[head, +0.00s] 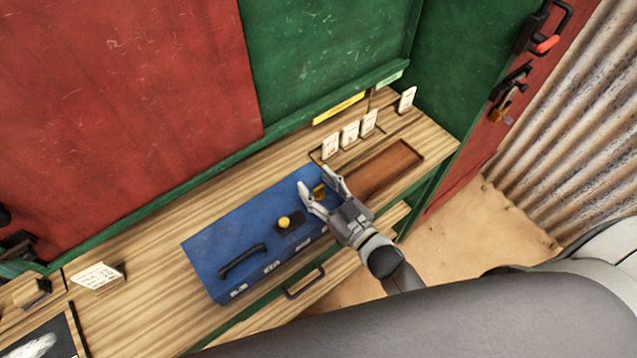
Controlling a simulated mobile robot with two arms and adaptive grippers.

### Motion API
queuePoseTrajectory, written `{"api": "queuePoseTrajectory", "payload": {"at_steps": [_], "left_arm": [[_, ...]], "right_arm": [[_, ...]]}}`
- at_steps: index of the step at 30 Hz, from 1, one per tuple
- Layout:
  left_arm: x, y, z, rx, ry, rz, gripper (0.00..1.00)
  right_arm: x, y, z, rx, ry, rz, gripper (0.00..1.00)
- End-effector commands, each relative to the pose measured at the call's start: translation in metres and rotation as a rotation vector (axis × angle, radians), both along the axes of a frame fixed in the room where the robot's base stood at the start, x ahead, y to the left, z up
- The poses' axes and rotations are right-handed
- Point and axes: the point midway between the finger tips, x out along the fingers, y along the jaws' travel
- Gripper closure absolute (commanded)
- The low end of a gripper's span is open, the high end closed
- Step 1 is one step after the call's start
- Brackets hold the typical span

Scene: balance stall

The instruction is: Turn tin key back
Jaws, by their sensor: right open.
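The blue tin (215,251) lies on the wooden counter, with a black handle (243,260) on its left part and a yellow knob (284,222) near its middle. A small brass-coloured key (319,190) shows at the tin's right end. My right gripper (318,187) is open at that end, with its fingertips on either side of the key. I cannot tell whether the fingers touch it. My left gripper is not in view.
A brown wooden tray (392,168) lies right of the tin, with several small white cards (350,133) behind it. A drawer handle (304,282) is below the counter's front edge. A brass padlock (500,108) hangs on the red door at the right.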

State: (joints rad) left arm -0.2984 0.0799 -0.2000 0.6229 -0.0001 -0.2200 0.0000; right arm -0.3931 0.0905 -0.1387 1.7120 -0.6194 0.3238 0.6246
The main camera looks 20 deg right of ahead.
Motion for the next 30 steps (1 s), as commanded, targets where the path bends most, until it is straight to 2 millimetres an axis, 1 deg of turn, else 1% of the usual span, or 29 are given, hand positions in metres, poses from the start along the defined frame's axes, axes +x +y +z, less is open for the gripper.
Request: {"api": "queuePoseTrajectory", "payload": {"at_steps": [7,8,18,25,30], "left_arm": [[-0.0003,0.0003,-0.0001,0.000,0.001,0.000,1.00],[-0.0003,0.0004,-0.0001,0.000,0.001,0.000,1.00],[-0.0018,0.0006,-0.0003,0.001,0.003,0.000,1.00],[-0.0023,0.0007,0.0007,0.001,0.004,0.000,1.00],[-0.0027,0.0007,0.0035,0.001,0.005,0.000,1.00]], "right_arm": [[0.0005,0.0004,-0.0005,0.000,0.001,0.000,0.50],[0.0005,0.0003,-0.0005,0.000,0.001,0.000,0.53],[0.0004,0.0001,-0.0003,0.000,0.000,0.000,0.96],[0.0004,0.0000,-0.0001,0.000,0.001,0.015,0.97],[0.0008,-0.0008,0.0004,-0.005,0.000,0.066,0.97]]}}
